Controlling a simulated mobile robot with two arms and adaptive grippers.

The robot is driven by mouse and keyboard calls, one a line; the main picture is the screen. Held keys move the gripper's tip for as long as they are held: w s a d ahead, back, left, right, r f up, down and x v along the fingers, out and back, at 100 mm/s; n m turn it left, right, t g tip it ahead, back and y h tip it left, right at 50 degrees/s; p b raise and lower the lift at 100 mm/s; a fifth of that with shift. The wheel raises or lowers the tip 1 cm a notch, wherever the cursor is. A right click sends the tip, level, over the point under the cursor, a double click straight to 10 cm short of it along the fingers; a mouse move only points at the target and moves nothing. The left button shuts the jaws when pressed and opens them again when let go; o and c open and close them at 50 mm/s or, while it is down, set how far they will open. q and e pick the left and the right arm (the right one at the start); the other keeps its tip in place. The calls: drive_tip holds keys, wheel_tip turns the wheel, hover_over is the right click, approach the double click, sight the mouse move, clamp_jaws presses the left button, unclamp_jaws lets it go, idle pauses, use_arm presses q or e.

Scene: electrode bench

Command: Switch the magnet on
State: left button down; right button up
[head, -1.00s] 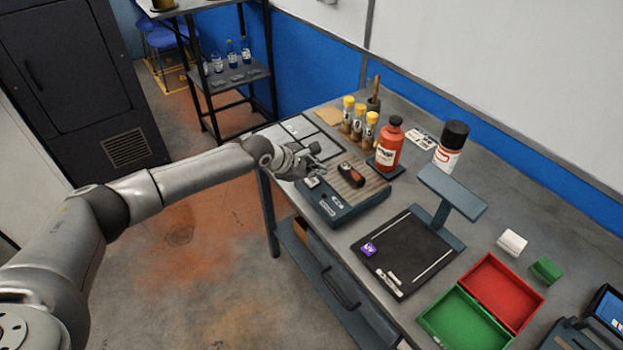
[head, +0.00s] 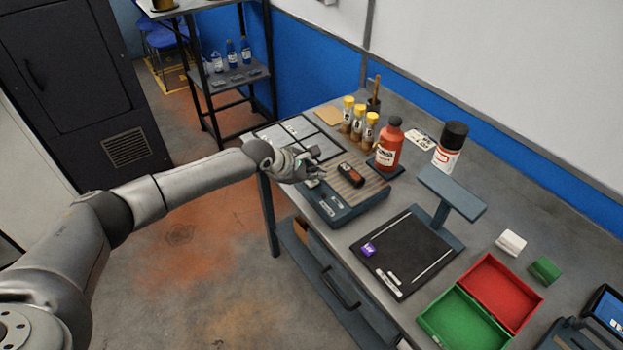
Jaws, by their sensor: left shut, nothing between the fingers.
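The magnet is a flat dark blue-grey block (head: 345,213) with a striped brown top plate (head: 372,186), on the bench left of centre. A small black and red object (head: 352,174) lies on the striped plate. A small pale part (head: 312,183), perhaps the switch, is at the block's left end; its setting is too small to read. My left gripper (head: 320,169) is shut and empty, close above the left end of the block, beside that pale part. I cannot tell whether the fingers touch it. My right gripper is not in view.
Yellow-capped vials (head: 358,123), a red bottle (head: 389,146) and a black-capped can (head: 450,146) stand behind the magnet. A black mat (head: 415,260) with a blue-grey stand (head: 452,193) is to its right, then a red and green tray (head: 463,318).

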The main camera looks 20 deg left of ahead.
sight(314, 183)
use_arm(q)
drive_tip(key=shift+f, duration=0.3)
drive_tip(key=shift+r, duration=0.1)
idle(0.4)
drive_tip(key=shift+r+p, duration=0.65)
drive_tip(key=shift+p, duration=0.45)
wheel_tip(314, 183, up, 6)
drive_tip(key=p, duration=0.7)
drive_tip(key=shift+p, duration=0.3)
